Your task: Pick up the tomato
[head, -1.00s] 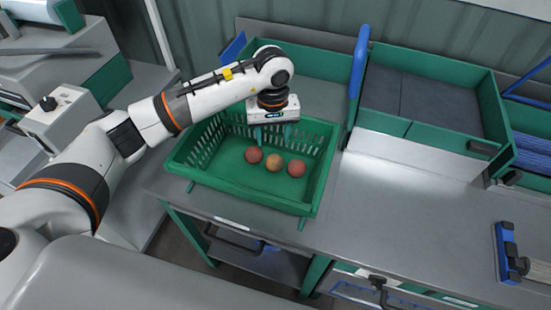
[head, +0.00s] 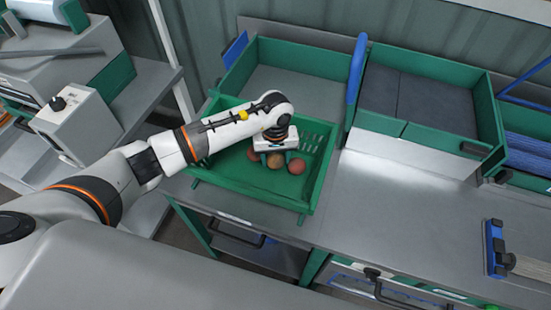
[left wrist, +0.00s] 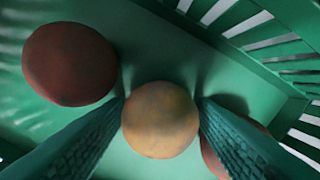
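Three tomatoes lie in a row on the floor of the green crate (head: 312,192). The left one is red (head: 253,154), the middle one orange (head: 275,161), the right one red (head: 297,166). My left gripper (head: 275,157) is low in the crate, pointing down over the middle tomato. In the left wrist view its two ribbed fingers stand apart on either side of the orange tomato (left wrist: 160,120); whether they touch it I cannot tell. The left red tomato (left wrist: 69,64) is outside one finger. The right one (left wrist: 229,150) is partly hidden behind the other finger. My right gripper is not in view.
The crate's slotted walls (left wrist: 275,40) rise close to the fingers. Behind it is an empty green-walled bay (head: 290,84); a dark-floored tray (head: 430,105) is to the right. The grey bench top (head: 400,205) right of the crate is clear. A blue-handled tool (head: 495,250) lies farther right.

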